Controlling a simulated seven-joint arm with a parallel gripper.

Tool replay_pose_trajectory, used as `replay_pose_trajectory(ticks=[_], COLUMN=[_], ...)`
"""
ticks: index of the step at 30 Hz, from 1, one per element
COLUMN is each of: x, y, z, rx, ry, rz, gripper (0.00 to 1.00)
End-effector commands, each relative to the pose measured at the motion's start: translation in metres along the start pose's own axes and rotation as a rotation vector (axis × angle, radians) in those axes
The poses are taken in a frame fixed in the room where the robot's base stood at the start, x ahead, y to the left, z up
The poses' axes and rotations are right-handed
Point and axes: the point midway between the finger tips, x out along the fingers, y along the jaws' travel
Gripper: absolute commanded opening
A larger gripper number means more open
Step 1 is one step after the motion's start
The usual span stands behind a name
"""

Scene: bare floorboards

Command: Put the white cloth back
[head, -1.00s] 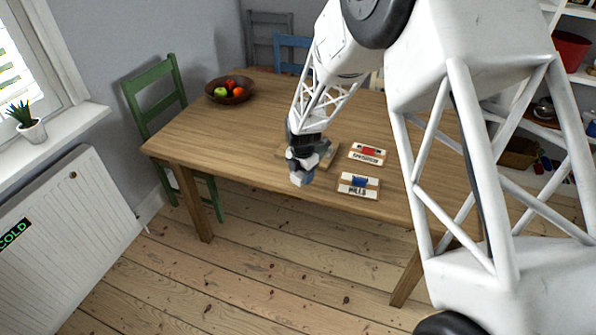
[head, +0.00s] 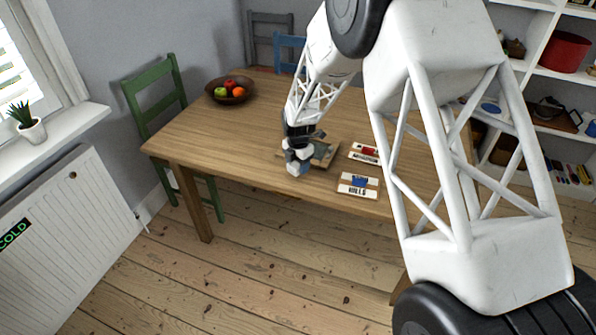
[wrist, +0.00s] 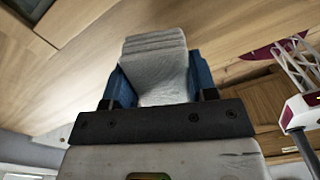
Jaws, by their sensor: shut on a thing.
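My gripper (head: 298,160) is over the near part of the wooden table. In the wrist view its two blue fingers (wrist: 160,82) are shut on the white cloth (wrist: 155,48), a folded pale piece with layered edges between them. In the head view the cloth is hard to tell apart from the white parts of my gripper. A small wooden board or tray (head: 331,153) with a greyish surface lies just right of and behind my gripper, partly hidden by it. I cannot tell how high the cloth is above the table.
Two labelled holders stand to the right: one with a red item (head: 366,153), one with a blue item marked BILLS (head: 358,187). A fruit bowl (head: 229,95) is at the far left of the table (head: 205,140). A green chair (head: 150,95) stands left. The table's left part is clear.

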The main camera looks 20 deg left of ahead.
Motion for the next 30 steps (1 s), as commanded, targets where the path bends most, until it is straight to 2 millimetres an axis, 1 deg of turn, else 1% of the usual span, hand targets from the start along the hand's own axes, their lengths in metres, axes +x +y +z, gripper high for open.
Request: replay_pose_trajectory(ticks=[6,9,24,25,29,30], x=[0.022,0.030,0.035,0.035,0.035,0.034], y=[-0.001,0.000,0.000,0.000,0.000,0.000], z=[0.000,0.000,0.000,0.000,0.000,0.000], rx=[0.000,0.000,0.000,0.000,0.000,0.000], ry=[0.001,0.001,0.000,0.000,0.000,0.000], rz=[-0.002,-0.001,0.000,0.000,0.000,0.000], gripper=[0.30,0.30,0.30,0.57,0.77,0.78])
